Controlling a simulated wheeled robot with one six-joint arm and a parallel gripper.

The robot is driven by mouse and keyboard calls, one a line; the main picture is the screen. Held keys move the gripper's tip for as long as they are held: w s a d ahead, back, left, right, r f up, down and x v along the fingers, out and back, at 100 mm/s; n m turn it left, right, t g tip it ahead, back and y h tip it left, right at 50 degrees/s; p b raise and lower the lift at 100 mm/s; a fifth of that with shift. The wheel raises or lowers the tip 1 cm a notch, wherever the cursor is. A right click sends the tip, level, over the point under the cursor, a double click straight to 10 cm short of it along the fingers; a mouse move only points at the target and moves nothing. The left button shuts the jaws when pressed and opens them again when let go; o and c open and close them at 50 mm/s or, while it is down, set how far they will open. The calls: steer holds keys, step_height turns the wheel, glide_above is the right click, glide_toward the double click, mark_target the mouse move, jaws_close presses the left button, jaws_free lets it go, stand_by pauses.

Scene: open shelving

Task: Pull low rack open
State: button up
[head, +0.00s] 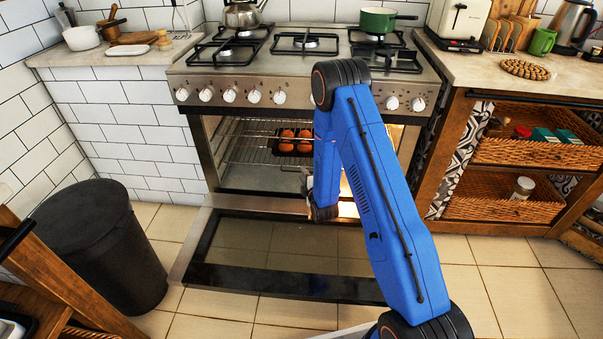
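The oven (200,140) under the cooktop has its door (270,275) folded down flat in front of it. Inside, a wire rack (248,148) sits in the cavity, with a dark tray (279,146) of several round orange-brown items at its right. I cannot tell whether this is the low rack or whether another rack is behind my arm. My gripper (306,181) is at the oven's mouth, near the rack's front edge and above the open door. My blue arm covers the right side of the cavity. The fingers are small and partly hidden, so contact and opening are unclear.
A black bin (100,240) stands left of the oven door. A wooden shelf unit with wicker baskets (505,205) stands at the right. A green pot (376,20) and a kettle (241,14) are on the cooktop. Tiled floor is clear right of the door.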

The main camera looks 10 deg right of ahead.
steer(key=shift+x, duration=1.5)
jaws_close()
steer(key=shift+s, duration=0.15)
